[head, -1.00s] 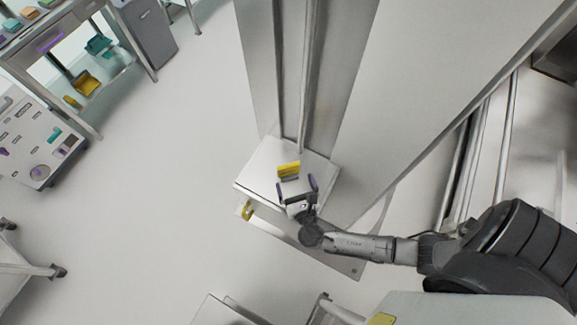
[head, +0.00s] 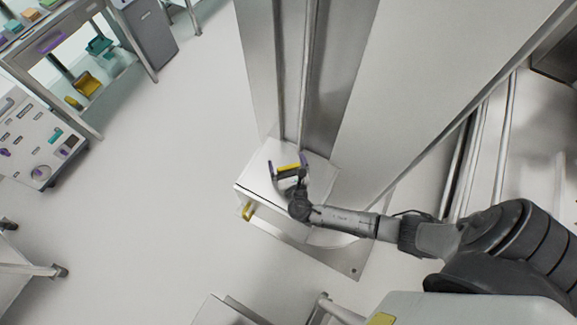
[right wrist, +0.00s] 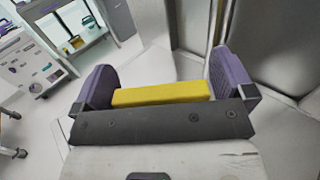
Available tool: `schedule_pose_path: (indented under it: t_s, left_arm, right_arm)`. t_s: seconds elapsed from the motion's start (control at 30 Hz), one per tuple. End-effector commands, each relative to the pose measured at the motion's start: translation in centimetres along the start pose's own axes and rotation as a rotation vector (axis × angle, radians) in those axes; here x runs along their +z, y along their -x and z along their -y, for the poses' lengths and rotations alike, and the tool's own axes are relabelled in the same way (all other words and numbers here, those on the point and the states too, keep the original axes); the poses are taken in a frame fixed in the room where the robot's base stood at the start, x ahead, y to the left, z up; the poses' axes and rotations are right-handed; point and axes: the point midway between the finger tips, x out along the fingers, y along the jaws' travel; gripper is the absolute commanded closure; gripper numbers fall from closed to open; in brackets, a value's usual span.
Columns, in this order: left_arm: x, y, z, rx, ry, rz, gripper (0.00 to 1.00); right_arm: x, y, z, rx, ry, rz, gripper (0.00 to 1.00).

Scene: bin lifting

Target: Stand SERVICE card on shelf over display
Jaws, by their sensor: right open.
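A yellow card-like block (head: 288,168) is at the white shelf top (head: 256,176) beside the upright column; no lettering on it can be read. My right gripper (head: 287,162) is open, with one purple-padded finger on each side of the yellow block. In the right wrist view the yellow block (right wrist: 160,94) lies between the spread fingers, and there is a visible gap at the right finger. Whether it touches the left finger or rests fully on the shelf I cannot tell. My left gripper is not in view.
A yellow handle (head: 247,211) sits on the front of the white unit below the shelf top. A tall grey column (head: 258,70) rises behind it. A table with coloured items (head: 48,42) and a white panelled cabinet (head: 30,140) stand at left. The floor between is clear.

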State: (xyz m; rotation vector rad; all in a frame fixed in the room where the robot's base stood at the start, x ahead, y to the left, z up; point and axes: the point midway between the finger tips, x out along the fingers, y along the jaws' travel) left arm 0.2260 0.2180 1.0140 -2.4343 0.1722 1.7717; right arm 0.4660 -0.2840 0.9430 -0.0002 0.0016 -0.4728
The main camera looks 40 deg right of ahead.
Motion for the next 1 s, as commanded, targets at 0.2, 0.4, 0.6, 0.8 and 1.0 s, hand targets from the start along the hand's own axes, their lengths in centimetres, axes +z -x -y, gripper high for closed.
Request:
schedule_pose_path:
  t_s: [0.2, 0.4, 0.6, 0.8, 1.0]
  left_arm:
    - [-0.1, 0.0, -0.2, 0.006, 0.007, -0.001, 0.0]
    - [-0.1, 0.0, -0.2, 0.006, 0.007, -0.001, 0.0]
    - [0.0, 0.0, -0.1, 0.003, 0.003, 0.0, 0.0]
    - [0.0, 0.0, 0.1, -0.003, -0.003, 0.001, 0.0]
    - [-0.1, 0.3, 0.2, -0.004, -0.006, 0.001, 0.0]
  right_arm:
    - [0.0, 0.0, 0.0, 0.0, 0.0, 0.0, 0.05]
    - [0.0, 0.0, 0.0, 0.0, 0.0, 0.0, 0.24]
    - [0.0, 0.0, 0.0, 0.0, 0.0, 0.0, 0.43]
    - [0.0, 0.0, 0.0, 0.0, 0.0, 0.0, 0.45]
    - [1.5, 0.0, 0.0, -0.001, -0.004, 0.001, 0.45]
